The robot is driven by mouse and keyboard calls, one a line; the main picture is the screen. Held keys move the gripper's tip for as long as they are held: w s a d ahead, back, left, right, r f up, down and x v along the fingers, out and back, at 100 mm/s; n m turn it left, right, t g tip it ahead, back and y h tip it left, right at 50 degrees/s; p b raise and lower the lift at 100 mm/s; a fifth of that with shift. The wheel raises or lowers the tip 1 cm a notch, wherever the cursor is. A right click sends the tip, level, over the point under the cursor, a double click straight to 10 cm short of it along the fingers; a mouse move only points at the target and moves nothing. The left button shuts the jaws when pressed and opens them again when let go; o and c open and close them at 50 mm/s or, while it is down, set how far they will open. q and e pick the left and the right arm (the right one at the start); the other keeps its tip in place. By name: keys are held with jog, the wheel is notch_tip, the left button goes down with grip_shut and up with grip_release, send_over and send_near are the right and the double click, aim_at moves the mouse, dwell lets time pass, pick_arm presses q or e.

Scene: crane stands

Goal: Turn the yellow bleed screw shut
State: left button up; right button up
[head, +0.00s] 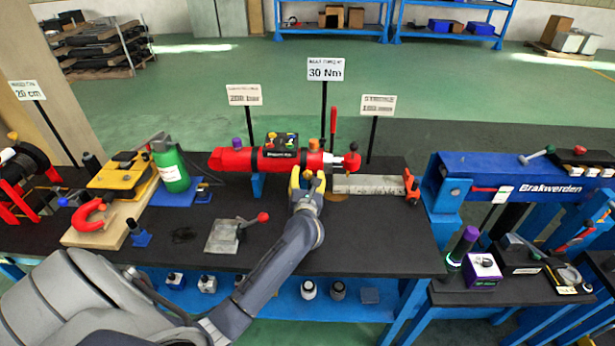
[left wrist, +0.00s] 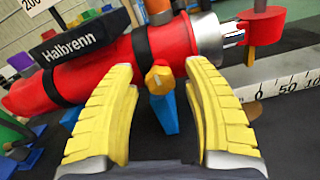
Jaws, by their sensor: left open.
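The yellow bleed screw (left wrist: 159,80) is a small hex-headed knob on the near side of the red cylinder (left wrist: 80,70), close to its silver end collar. My left gripper (head: 307,176) is open in front of the red cylinder (head: 228,159) in the head view. In the left wrist view its two yellow fingers (left wrist: 157,72) stand on either side of the screw, with a gap on both sides. I cannot tell how deep the tips reach past the screw head. My right gripper is not in view.
A black box marked Halbrenn (left wrist: 75,40) sits on the cylinder. A pale ruler (head: 368,184) lies right of the gripper. A grey plate with a red-knobbed lever (head: 225,236) lies front left. A green bottle (head: 172,168) stands left. Sign posts stand behind the cylinder.

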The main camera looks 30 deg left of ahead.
pick_arm(q)
jog(key=shift+c, duration=0.5)
grip_shut()
jog(key=shift+m, duration=0.4)
jog(key=shift+o, duration=0.5)
grip_release()
jog(key=v, duration=1.2)
